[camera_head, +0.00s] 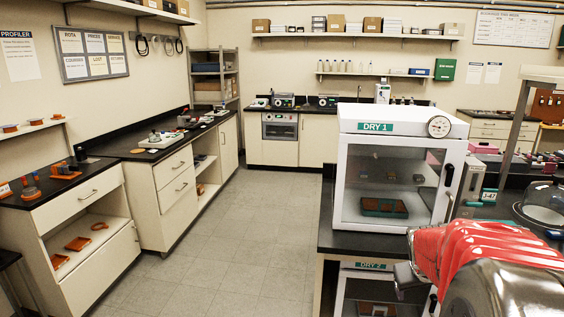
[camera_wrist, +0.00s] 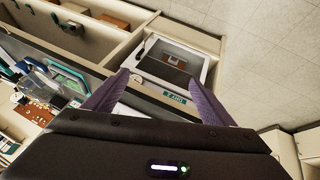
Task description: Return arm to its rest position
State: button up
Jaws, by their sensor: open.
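My arm, in a red cover, reaches into the lower right of the head view. A grey part of it, possibly my gripper, shows at its left end, too unclear to read. In the wrist view my gripper (camera_wrist: 158,79) has its two purple fingers spread wide, with nothing held between them. Beyond the fingers is a white-framed cabinet with a window and a green label. In the head view the white DRY 1 cabinet (camera_head: 390,170) stands shut on the dark bench, left of and behind my arm. A green tray (camera_head: 385,207) shows through its window.
The DRY 2 cabinet (camera_head: 372,290) sits below DRY 1, close to my arm. A glass dome (camera_head: 542,205) is on the bench at right. The grey floor (camera_head: 235,230) in the middle is clear. Benches with drawers (camera_head: 175,190) line the left wall.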

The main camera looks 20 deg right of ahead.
jog(key=s+a+r+n+y, duration=0.1)
jog(key=s+a, duration=0.1)
jog(key=a, duration=1)
jog(key=s+a+r+n+t+y, duration=0.1)
jog(key=s+a+r+n+y, duration=0.1)
jog(key=a, duration=1.1)
jog(key=s+a+r+n+t+y, duration=0.1)
jog(key=s+a+r+y, duration=0.1)
jog(key=a, duration=1)
jog(key=shift+a+r+n, duration=0.25)
jog(key=shift+a+n, duration=0.05)
jog(key=shift+a, duration=0.05)
